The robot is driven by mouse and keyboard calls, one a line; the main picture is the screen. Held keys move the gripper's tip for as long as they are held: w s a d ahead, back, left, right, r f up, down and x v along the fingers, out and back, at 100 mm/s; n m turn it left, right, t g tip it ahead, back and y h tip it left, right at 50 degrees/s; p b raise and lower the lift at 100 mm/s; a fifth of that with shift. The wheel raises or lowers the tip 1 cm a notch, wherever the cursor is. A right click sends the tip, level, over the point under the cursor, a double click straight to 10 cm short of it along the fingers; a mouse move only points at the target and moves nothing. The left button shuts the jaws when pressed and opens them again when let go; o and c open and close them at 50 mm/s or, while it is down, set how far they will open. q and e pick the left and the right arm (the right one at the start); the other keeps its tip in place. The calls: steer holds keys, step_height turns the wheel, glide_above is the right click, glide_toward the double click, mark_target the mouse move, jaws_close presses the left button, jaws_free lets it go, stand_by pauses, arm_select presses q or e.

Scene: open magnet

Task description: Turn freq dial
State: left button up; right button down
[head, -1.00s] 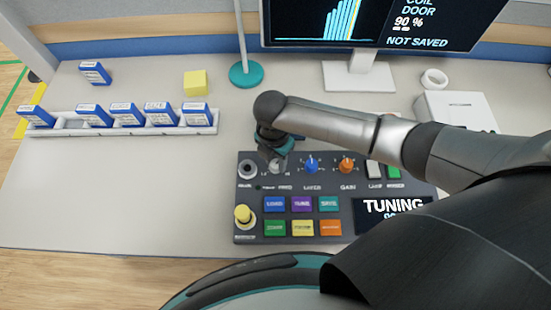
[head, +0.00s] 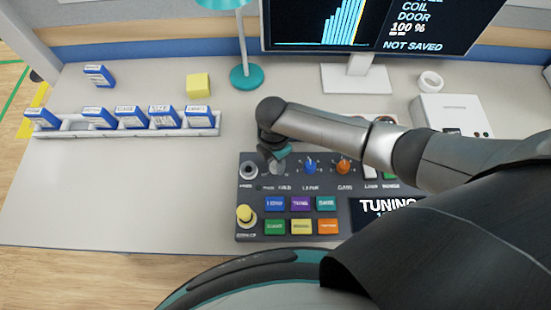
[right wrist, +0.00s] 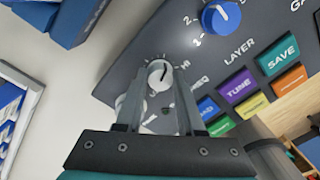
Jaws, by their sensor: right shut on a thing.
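The freq dial is a pale knob on the dark control panel (head: 342,183), in its top row between a dark round socket and the blue layer dial (head: 310,167). In the head view my right gripper (head: 277,165) points down over the freq dial and mostly hides it. In the right wrist view the freq dial (right wrist: 160,73) sits between the two fingertips of my right gripper (right wrist: 159,82), which is shut on it. The dial's dark pointer mark shows. My left gripper is not in view.
The monitor (head: 390,25) reads 100 % and NOT SAVED. An orange gain dial (head: 343,167), coloured buttons and a yellow knob (head: 246,214) are on the panel. A rack of blue boxes (head: 70,130), a yellow block (head: 198,86) and a teal lamp base (head: 246,75) stand further off.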

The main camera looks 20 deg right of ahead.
mark_target(274, 163)
steer(key=c, duration=0.5)
jaws_free()
steer(key=r+p, duration=0.1)
steer(key=r, duration=0.4)
steer(key=r+p, duration=0.1)
steer(key=r, duration=0.4)
steer(key=r+p, duration=0.1)
steer(key=r, duration=0.4)
steer(key=shift+w+a+r, duration=0.1)
steer(key=shift+w+r, duration=0.05)
steer(key=shift+w, duration=0.1)
